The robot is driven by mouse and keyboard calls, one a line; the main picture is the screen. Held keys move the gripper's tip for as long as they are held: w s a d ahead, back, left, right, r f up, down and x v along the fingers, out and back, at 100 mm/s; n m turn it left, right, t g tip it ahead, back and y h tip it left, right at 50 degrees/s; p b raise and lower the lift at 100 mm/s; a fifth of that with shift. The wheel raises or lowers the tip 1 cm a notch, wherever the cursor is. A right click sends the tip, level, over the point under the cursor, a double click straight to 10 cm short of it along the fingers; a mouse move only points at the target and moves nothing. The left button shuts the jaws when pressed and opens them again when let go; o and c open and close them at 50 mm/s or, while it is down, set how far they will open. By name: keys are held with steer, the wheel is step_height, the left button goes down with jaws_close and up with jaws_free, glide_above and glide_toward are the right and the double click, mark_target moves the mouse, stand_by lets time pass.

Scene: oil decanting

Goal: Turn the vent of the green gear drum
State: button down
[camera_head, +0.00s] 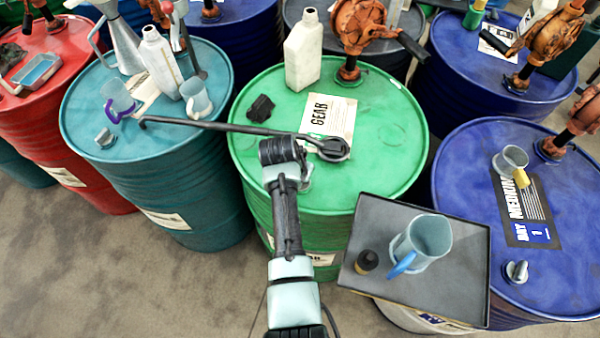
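The green gear drum (385,125) stands upright in the middle, with a "GEAR" label (345,118) on its lid. My arm comes up from the bottom, and its dark wrist is over the front left part of this lid. The fingers of my gripper are hidden or not clear there, so I cannot tell whether they are open or hold anything. The green drum's vent cannot be made out clearly near my wrist. A long dark bar (205,126) with a round head (335,149) reaches across from the teal drum to the green lid. I cannot tell whether it is held.
A white bottle (302,52), a dark rag (261,107) and a rusty pump (360,25) stand on the green lid. A black tray (455,285) with a jug (424,240) is at front right. Teal (85,115) and blue (460,185) drums flank it, each with a small metal vent.

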stand_by(0.3)
steer(key=c, duration=0.8)
jaws_free()
steer(key=shift+r, duration=0.1)
steer(key=v, duration=1.3)
steer(key=shift+s, duration=0.1)
steer(key=w+r+n+t+y, duration=0.15)
steer(key=r+t, duration=0.25)
steer(key=r, duration=0.6)
steer(key=w+r+t, duration=0.3)
steer(key=r+t, duration=0.1)
steer(key=r, duration=0.7)
steer(key=w+r+n+t, duration=0.1)
steer(key=w+r+t, duration=0.3)
steer(key=r, duration=0.6)
steer(key=s+d+r+n+t, duration=0.1)
steer(key=s+r+t, duration=0.4)
steer(key=s+r, duration=0.4)
steer(key=s+d+r+n+t, duration=0.1)
steer(key=s+r+t, duration=0.5)
steer(key=r, duration=1.1)
steer(key=s, duration=0.4)
